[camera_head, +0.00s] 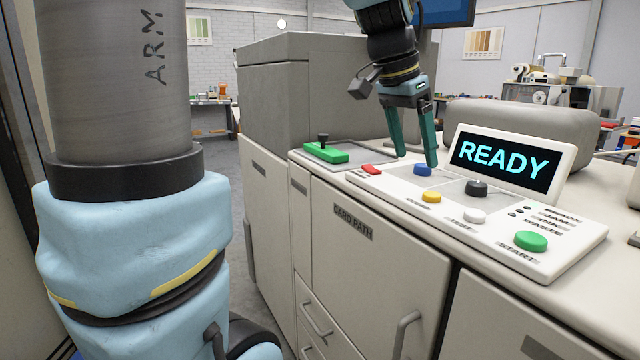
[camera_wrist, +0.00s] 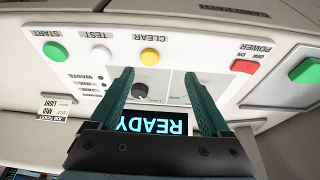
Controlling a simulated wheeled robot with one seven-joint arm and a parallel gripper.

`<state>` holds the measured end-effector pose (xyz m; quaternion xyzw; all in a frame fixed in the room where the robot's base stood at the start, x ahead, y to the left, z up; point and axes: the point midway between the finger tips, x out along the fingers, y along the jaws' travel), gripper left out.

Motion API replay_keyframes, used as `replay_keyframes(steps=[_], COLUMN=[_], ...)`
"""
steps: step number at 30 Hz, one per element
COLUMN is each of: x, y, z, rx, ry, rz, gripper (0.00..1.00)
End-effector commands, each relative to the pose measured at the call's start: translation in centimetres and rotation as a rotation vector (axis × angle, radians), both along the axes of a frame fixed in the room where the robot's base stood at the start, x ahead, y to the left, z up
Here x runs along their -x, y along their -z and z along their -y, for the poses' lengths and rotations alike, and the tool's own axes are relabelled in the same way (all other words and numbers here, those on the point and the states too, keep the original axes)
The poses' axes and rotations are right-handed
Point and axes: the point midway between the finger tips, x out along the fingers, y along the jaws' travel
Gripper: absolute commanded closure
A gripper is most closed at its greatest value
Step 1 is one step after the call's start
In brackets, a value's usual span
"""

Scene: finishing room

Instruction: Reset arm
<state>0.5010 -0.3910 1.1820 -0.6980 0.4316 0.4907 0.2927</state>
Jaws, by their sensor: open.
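My gripper (camera_head: 416,159) hangs from the arm over the control panel, with its two green fingers pointing down. It is open, and nothing shows between the fingers. In the wrist view my gripper (camera_wrist: 158,73) has its fingers spread on either side of the black knob (camera_wrist: 140,91) and the READY screen (camera_wrist: 150,121).
The sloped control panel (camera_head: 580,240) bears a green START button (camera_head: 531,240), a white button (camera_head: 474,216), a yellow button (camera_head: 431,197) and a red POWER switch (camera_head: 371,169). A green block with a black lever (camera_head: 326,152) lies left. A tall grey housing (camera_head: 290,90) stands behind.

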Motion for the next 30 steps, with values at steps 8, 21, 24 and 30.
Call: replay_keyframes(steps=[8, 21, 24, 30], x=[-1.4, 2.7, 3.8, 4.2], y=[5.6, 19.2, 20.4, 20.9], z=[-5.5, -20.9, -22.4, -22.8], rx=[-0.046, -0.132, -0.137, -0.136], ry=[-0.238, -0.894, -0.967, -0.995], rz=[-0.049, -0.164, -0.175, -0.179], gripper=[0.19, 0.19, 0.19, 0.19])
